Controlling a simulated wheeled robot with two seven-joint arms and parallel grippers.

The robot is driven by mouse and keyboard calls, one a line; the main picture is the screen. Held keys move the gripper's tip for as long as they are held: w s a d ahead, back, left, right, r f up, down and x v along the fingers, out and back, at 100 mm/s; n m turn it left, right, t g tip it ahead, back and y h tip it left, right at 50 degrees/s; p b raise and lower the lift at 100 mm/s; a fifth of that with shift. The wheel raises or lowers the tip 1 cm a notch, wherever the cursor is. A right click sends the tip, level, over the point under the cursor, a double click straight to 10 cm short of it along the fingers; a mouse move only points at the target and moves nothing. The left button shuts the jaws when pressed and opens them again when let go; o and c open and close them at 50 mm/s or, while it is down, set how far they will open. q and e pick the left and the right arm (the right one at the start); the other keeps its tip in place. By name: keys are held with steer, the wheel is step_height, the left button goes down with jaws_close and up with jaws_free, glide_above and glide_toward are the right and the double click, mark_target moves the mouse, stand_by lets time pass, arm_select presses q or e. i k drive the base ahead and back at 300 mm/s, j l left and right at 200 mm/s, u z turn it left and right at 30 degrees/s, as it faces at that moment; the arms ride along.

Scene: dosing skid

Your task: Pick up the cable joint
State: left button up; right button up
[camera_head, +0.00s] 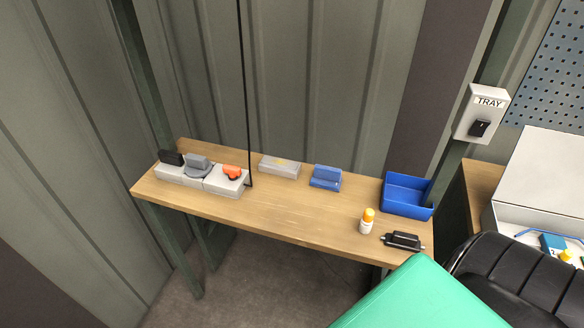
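The cable joint appears to be the black, block-shaped piece with short pale ends (403,241). It lies flat on the wooden bench (300,221), near the front edge at the right end. A white bottle with an orange cap (367,222) stands just left of it, apart from it. Neither of my grippers shows in the head view, so I cannot see what they hold.
A blue open bin (408,195) stands behind the joint. A blue block (326,177), a grey box (279,167) and switch units (226,181) line the bench's back and left. A green surface (420,300) and a black ribbed thing (515,280) fill the lower right. The bench's middle front is clear.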

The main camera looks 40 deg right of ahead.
mark_target(406, 242)
steer(key=z, duration=2.1)
steer(key=j+z, duration=0.15)
steer(key=z, duration=0.25)
steer(key=j+z, duration=0.1)
steer(key=z, duration=0.35)
steer(key=j+z, duration=0.1)
steer(key=z, duration=0.3)
steer(key=k, duration=0.05)
